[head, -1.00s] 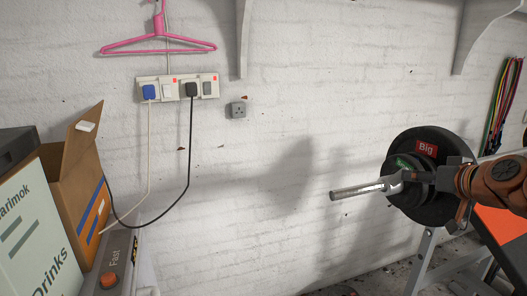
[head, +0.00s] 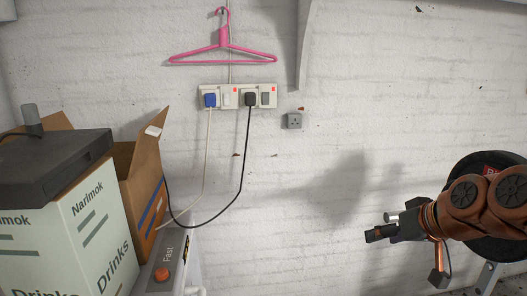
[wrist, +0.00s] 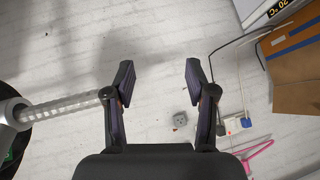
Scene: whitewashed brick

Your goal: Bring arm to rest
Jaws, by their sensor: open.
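My gripper (head: 376,235) is at the right in the head view, in front of the white brick wall. In the wrist view its two dark fingers (wrist: 159,77) stand apart with nothing between them. Beyond the gap is bare wall. A metal bar (wrist: 62,108) with the plate's dark edge shows at the left in the wrist view, beside the fingers.
At the left are a Drinks box (head: 85,240) with a dark case (head: 55,165) on top and an open cardboard box (head: 142,190). A pink hanger (head: 222,55), plugged sockets (head: 237,96) with cables and a grey socket (head: 294,121) are on the wall. The wall's middle is clear.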

